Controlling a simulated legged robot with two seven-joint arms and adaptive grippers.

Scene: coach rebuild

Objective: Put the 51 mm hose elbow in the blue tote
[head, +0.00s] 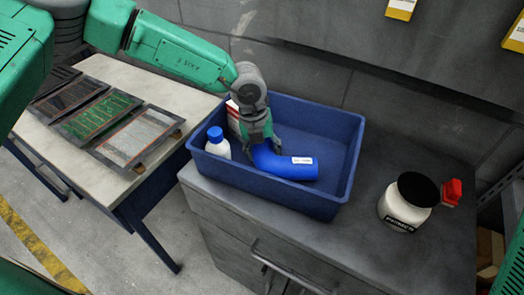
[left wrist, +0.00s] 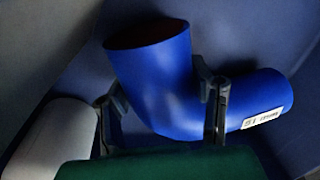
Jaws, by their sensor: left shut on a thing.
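My left gripper (head: 257,142) reaches down into the tote and is shut on the elbow. In the left wrist view the elbow (left wrist: 165,85) lies between the fingers of the left gripper (left wrist: 163,115), its open end facing up. I cannot tell whether the elbow touches the tote floor. My right gripper is not in view.
A white bottle with a blue cap (head: 217,143) and a red-and-white box (head: 233,112) stand in the tote, close to the gripper. A black-lidded jar (head: 407,203) stands on the cabinet right of the tote. A bench with flat panels (head: 101,115) is at left.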

